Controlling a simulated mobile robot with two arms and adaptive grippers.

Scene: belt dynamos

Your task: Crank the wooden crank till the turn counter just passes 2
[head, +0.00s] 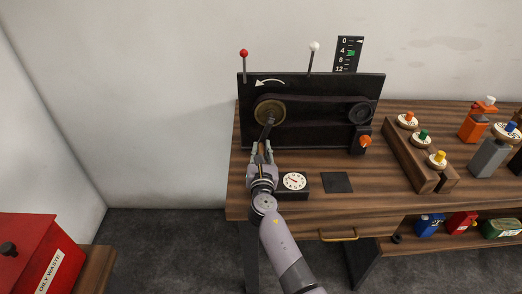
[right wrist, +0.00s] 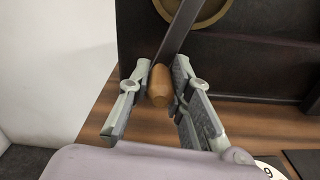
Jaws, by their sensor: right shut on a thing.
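The wooden crank handle (right wrist: 160,86) is a short tan grip on a dark crank arm (right wrist: 178,40). The arm runs up to a brass-coloured wheel (head: 270,112) on the black upright panel. My right gripper (head: 262,148) is shut on the handle, below the wheel; in the right wrist view its fingers (right wrist: 162,92) stand on either side of the grip. A round white dial (head: 294,181) in a dark box stands beside the gripper; its reading is too small to tell. A black scale marked 0, 4, 8, 12 (head: 347,54) rises behind the panel. My left gripper is out of view.
A belt links the brass wheel to a small dark pulley (head: 361,114). A curved white arrow (head: 269,83) points left. An orange knob (head: 365,141) and a wooden rack (head: 418,160) are on the right. A red oily-waste bin (head: 38,250) stands lower left.

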